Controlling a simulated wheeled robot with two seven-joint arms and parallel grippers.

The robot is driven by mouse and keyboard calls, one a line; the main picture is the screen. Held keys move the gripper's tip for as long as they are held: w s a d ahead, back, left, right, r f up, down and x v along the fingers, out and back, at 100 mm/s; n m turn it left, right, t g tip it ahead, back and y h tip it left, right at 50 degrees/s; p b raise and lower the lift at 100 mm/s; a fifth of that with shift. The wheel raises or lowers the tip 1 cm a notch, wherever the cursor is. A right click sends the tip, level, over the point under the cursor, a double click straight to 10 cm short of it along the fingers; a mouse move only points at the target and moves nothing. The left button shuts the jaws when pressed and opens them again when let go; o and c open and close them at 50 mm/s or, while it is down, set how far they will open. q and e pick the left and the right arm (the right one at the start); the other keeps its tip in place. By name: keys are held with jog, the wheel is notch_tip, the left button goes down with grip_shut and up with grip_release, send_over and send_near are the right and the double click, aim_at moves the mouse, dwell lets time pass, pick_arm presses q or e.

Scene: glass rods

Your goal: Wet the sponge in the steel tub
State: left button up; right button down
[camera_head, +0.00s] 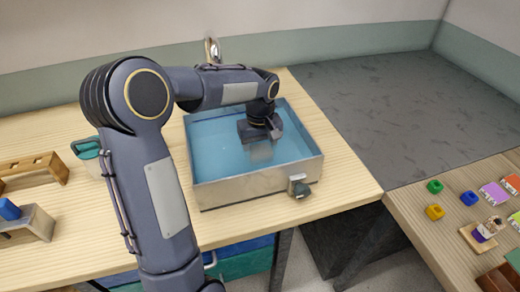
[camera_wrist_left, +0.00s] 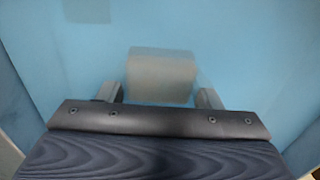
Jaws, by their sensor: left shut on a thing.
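The steel tub (camera_head: 250,186) stands on the wooden table and holds blue water (camera_head: 214,150). My left gripper (camera_head: 260,141) reaches down inside the tub, right of its middle. It is shut on a pale grey-brown block, seemingly the sponge (camera_head: 262,153), which looks faint and at least partly under the water. In the left wrist view the sponge (camera_wrist_left: 162,75) sits between the two fingers of the left gripper (camera_wrist_left: 160,95), with blue water around it. The right gripper is not in view.
A spout (camera_head: 212,50) rises behind the tub, and a valve (camera_head: 299,187) sticks out at its front right. A wooden rack (camera_head: 35,168) and a teal container (camera_head: 88,148) stand left. Coloured blocks (camera_head: 435,187) lie on the right table. The tub's walls surround the gripper.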

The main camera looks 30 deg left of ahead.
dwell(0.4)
pick_arm(q)
notch_tip(320, 180, up, 11)
jog(key=p, duration=0.9)
jog(key=shift+r, duration=0.1)
notch_tip(320, 180, up, 5)
jog(key=p, duration=0.4)
dwell(0.4)
